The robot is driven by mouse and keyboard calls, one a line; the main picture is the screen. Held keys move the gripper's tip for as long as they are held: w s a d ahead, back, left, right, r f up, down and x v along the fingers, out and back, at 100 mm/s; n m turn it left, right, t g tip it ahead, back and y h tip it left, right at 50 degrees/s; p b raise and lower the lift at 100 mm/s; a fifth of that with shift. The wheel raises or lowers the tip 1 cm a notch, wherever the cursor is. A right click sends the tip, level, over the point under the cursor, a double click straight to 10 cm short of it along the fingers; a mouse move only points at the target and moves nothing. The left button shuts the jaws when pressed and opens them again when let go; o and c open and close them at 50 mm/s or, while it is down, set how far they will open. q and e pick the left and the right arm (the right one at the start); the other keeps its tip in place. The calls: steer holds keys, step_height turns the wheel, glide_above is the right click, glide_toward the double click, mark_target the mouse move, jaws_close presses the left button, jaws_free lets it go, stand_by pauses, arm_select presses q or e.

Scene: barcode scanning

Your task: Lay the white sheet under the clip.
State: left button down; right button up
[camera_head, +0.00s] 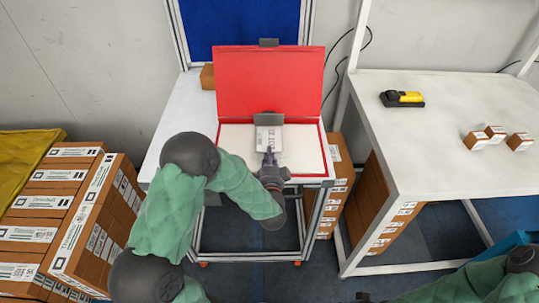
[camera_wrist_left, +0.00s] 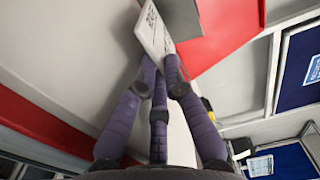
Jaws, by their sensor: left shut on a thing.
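An open red folder (camera_head: 270,82) lies on the stand, its lid upright and its base covered by a pale surface (camera_head: 305,150). The grey clip (camera_head: 268,119) sits at the middle of the fold; it also shows in the left wrist view (camera_wrist_left: 184,16). My left gripper (camera_head: 269,156) is shut on the small white printed sheet (camera_head: 266,137), which also shows in the left wrist view (camera_wrist_left: 153,32). The sheet's far edge is at the clip's lower edge; I cannot tell whether it is under it. The sheet looks tilted in the fingers.
A white table (camera_head: 450,115) on the right bears a black and yellow scanner (camera_head: 402,99) and several small boxes (camera_head: 495,134). Stacked cartons (camera_head: 75,210) stand at the left. A small brown box (camera_head: 207,77) sits behind the folder's left side.

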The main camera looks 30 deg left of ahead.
arm_select(q)
steer(key=shift+s+f+b, duration=0.1)
steer(key=shift+f+b, duration=0.2)
steer(key=shift+f, duration=0.1)
steer(key=c, duration=1.3)
jaws_free()
steer(key=shift+d+f, duration=0.1)
steer(key=shift+c, duration=0.2)
steer(key=shift+f, duration=0.1)
steer(key=shift+s, duration=0.1)
steer(key=shift+p, duration=0.3)
steer(key=shift+r+p, duration=0.4)
steer(key=shift+r, duration=0.2)
steer(key=p+v, duration=0.1)
steer(key=v, duration=1)
steer(key=shift+s+d+r+p, duration=0.15)
steer(key=shift+s+r+p, duration=0.05)
steer(key=shift+s+p, duration=0.15)
